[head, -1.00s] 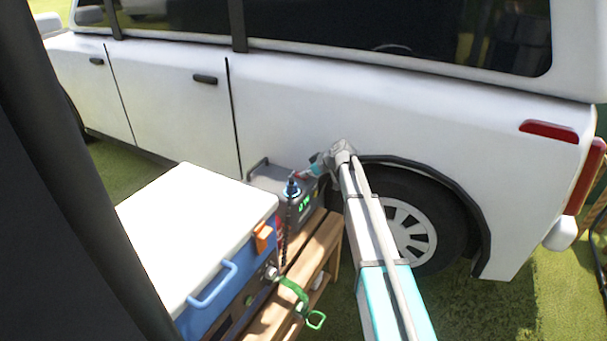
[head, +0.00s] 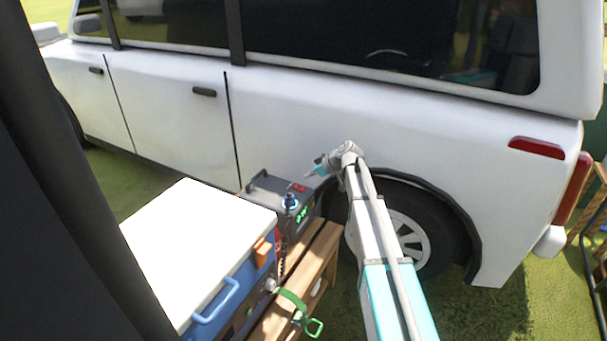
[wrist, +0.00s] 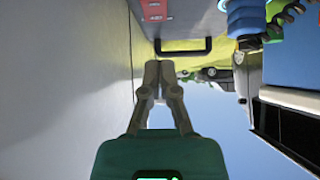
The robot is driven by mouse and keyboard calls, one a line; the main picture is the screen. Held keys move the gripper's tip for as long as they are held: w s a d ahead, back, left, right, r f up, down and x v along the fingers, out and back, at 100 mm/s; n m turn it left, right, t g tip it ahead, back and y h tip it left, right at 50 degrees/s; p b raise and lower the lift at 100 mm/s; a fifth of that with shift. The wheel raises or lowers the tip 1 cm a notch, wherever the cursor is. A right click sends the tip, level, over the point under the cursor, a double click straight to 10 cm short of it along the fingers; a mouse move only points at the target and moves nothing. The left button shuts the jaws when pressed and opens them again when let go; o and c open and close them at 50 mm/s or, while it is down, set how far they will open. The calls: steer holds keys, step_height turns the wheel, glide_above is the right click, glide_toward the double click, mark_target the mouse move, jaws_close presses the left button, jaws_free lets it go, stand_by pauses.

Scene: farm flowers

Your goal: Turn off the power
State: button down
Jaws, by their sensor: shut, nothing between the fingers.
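My gripper (head: 309,175) is shut and empty, just above the box's rear right corner. In the wrist view my fingertips (wrist: 158,66) are together near the black handle (wrist: 184,49). The red part (wrist: 155,10) is at that view's top edge, and the blue plug (wrist: 244,18) is at upper right.
The truck's side (head: 290,125) and rear wheel are close behind and right of my arm. A blue cooler with a white lid (head: 190,245) fills the bench's left. A green strap (head: 297,305) hangs at the bench (head: 318,250) front.

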steer(key=p+v, duration=0.3)
steer(key=v, duration=0.4)
steer(key=shift+f+p, duration=0.2)
steer(key=shift+p, duration=0.1)
steer(key=shift+s+d, duration=0.15)
